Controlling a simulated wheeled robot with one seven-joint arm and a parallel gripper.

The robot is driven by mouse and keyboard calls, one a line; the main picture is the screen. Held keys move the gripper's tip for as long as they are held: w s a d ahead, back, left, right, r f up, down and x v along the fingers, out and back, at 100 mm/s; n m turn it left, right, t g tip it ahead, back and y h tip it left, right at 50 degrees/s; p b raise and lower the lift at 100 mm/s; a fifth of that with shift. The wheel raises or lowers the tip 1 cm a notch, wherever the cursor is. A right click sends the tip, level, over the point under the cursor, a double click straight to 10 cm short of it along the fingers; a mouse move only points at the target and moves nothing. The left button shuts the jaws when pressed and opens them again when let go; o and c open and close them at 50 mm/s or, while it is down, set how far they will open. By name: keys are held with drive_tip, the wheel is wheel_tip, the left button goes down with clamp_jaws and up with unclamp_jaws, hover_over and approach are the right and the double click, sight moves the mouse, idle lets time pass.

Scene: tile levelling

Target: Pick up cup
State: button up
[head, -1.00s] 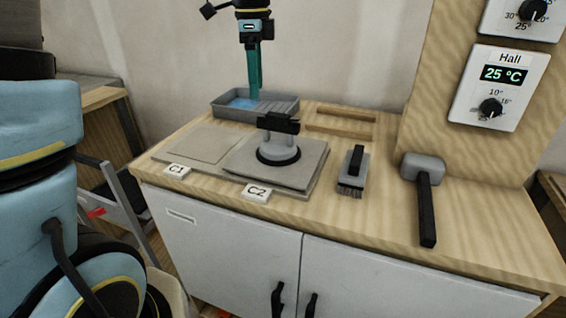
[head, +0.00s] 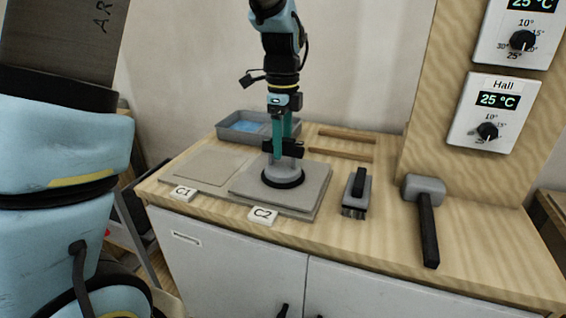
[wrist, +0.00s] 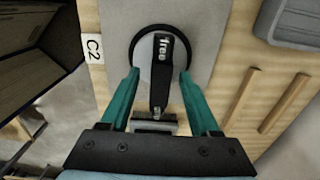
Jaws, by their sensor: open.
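The cup is a suction cup (head: 283,178) with a round black rim, a grey body and a black handle on top. It stands upright on a grey tile (head: 310,188) behind the C2 label. In the wrist view its handle (wrist: 161,65) carries white lettering that looks like "free". My gripper (head: 281,145) is above the cup, with its green fingers pointing down. In the wrist view my open gripper (wrist: 160,76) has one finger on each side of the handle. I see gaps between fingers and handle, and nothing is held.
A grey tray (head: 240,127) with blue liquid stands behind. Wooden strips (head: 340,154) lie at the back. A brush (head: 356,195) and a mallet (head: 426,205) lie to the right. The C1 label (head: 183,193) and C2 label (head: 263,216) mark the front edge.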

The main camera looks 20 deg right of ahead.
drive_tip(key=shift+f, duration=0.6)
clamp_jaws()
